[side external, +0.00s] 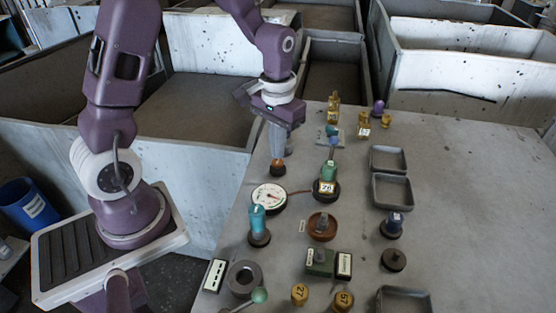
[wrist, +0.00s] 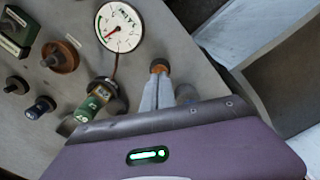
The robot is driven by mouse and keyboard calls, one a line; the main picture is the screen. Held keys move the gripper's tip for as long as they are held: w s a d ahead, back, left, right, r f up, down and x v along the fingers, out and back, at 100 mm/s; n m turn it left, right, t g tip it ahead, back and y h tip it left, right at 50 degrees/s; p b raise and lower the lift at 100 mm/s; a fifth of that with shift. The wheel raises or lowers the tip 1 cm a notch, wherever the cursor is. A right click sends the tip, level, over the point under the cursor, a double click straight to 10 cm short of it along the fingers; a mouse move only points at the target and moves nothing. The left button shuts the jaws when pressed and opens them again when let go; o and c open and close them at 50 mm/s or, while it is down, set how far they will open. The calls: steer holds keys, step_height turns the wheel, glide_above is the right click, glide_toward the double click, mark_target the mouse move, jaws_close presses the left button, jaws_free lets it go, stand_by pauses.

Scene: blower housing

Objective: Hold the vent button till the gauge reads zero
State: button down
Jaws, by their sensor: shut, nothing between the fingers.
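The vent button appears to be the orange-brown cap (side external: 278,169) on a dark base, near the table's left edge; it also shows in the wrist view (wrist: 159,66). My gripper (side external: 277,160) is shut and points down, its fingertips at the top of the cap. They look in contact, but I cannot tell how far the cap is pressed. In the wrist view the closed fingertips (wrist: 158,76) cover part of the cap. The round white gauge (side external: 268,197) lies beside it and shows larger in the wrist view (wrist: 119,27). Its red needle points to the lower left; the figures are too small to read.
A thin cord runs from the gauge to a green labelled fitting (side external: 326,187) close to my gripper. A teal-handled part (side external: 258,225), a brown bowl-like part (side external: 322,227) and grey trays (side external: 392,192) stand nearby.

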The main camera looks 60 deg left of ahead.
mark_target(278, 162)
steer(key=shift+f, duration=1.1)
stand_by(0.8)
steer(key=shift+r, duration=0.5)
steer(key=shift+r, duration=3)
